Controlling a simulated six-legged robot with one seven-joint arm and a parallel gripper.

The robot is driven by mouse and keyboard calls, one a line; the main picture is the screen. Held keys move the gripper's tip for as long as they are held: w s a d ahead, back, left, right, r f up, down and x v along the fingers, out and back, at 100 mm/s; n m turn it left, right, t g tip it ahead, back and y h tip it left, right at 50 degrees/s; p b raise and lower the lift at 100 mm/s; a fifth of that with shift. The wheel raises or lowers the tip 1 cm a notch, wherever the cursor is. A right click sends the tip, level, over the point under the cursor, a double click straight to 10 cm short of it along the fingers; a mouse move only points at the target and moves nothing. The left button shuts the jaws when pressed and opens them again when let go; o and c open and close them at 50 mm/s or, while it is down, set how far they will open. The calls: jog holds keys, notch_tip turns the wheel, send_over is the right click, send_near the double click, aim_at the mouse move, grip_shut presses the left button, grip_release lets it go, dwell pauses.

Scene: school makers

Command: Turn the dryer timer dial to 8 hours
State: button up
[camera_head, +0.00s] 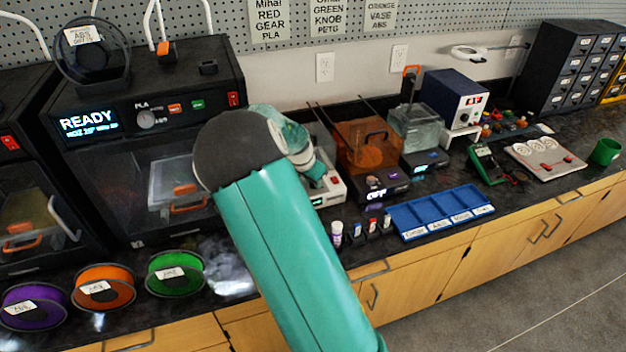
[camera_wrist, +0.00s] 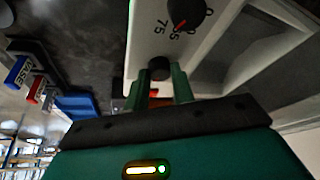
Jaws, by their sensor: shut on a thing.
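In the wrist view, my gripper (camera_wrist: 160,82) is shut on a small black knob (camera_wrist: 159,67) at the lower edge of a pale panel (camera_wrist: 150,38). The knob's markings and setting are not visible, so I cannot confirm that it is the timer dial. A larger dark dial (camera_wrist: 186,10) with a red pointer sits farther up the panel, with printed numbers including 75 beside it. In the head view, the pale appliance (camera_head: 334,190) is partly hidden behind my arm, and the gripper fingers cannot be made out.
An orange translucent box (camera_head: 352,147) stands right of the pale appliance. Small bottles (camera_head: 337,232) and a blue sorting tray (camera_head: 440,213) are near the bench's front edge. A black printer reading READY (camera_head: 88,122) and several filament spools (camera_head: 103,287) are left.

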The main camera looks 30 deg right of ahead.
jog(key=shift+w+m, duration=0.1)
jog(key=shift+m, duration=0.3)
jog(key=o, duration=1)
jog(key=v, duration=1.3)
jog(key=shift+w+a+r, duration=0.1)
jog(key=shift+a+r, duration=0.15)
jog(key=shift+r, duration=0.1)
